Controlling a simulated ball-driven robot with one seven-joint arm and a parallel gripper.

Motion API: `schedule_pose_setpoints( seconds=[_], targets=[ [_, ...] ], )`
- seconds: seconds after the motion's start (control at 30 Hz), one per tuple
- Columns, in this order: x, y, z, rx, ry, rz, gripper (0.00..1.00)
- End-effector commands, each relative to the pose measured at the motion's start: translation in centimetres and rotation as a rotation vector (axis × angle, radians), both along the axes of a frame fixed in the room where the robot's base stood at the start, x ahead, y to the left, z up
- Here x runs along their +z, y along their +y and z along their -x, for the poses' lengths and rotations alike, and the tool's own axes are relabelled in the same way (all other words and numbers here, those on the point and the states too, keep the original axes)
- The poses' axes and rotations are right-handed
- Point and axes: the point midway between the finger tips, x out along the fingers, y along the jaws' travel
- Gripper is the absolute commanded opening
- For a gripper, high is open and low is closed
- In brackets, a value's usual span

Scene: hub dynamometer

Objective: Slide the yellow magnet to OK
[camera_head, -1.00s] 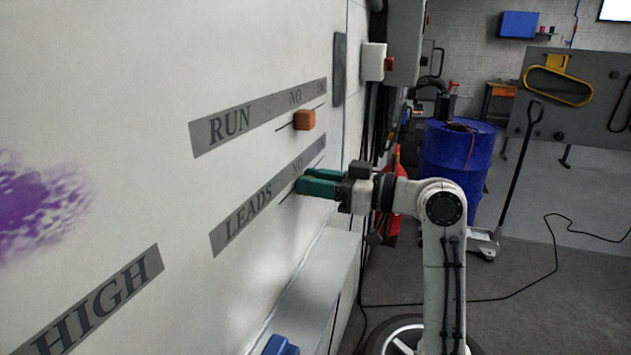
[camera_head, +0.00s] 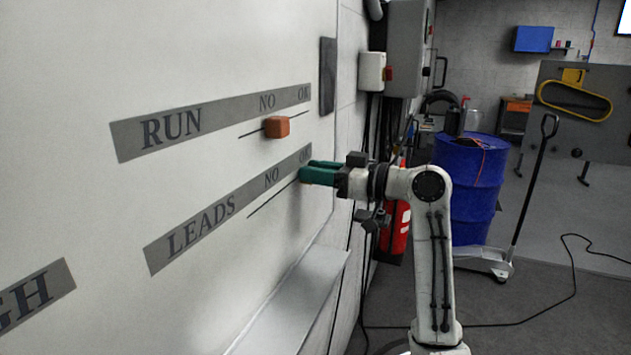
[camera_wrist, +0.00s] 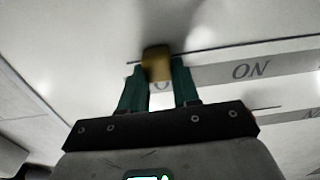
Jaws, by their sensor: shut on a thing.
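The yellow magnet (camera_wrist: 157,62) shows in the wrist view, held between the two green fingers of my gripper (camera_wrist: 158,72) against the white wall. In the head view my gripper (camera_head: 308,171) hides the magnet; its green fingertips are at the wall, at the right end of the thin line under the LEADS strip (camera_head: 205,231). The fingers are just below the OK mark (camera_head: 305,154) of that strip, to the right of its NO mark (camera_head: 271,177). In the wrist view the strip appears upside down, its OK lettering partly hidden between the fingers.
An orange magnet (camera_head: 277,127) sits on the line under the RUN strip (camera_head: 172,129), above my gripper. A grey ledge (camera_head: 290,300) juts from the wall below. A blue drum (camera_head: 467,190) and a red extinguisher (camera_head: 398,228) stand behind my arm.

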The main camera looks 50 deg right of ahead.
Motion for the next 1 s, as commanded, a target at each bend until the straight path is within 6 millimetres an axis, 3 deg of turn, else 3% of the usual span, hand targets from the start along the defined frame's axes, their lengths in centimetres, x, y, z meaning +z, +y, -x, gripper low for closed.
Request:
schedule_pose_setpoints(
  seconds=[0.47, 0.5, 0.73, 1.0],
  targets=[
    [0.19, -0.77, -0.45, 0.003, -0.004, 0.001, 0.0],
    [0.21, -0.78, -0.45, 0.002, -0.004, 0.0, 0.35],
    [0.2, -0.72, -0.43, 0.004, -0.004, 0.0, 0.57],
    [0.07, -0.85, -0.22, 0.002, -0.002, 0.0, 0.57]
  ],
)
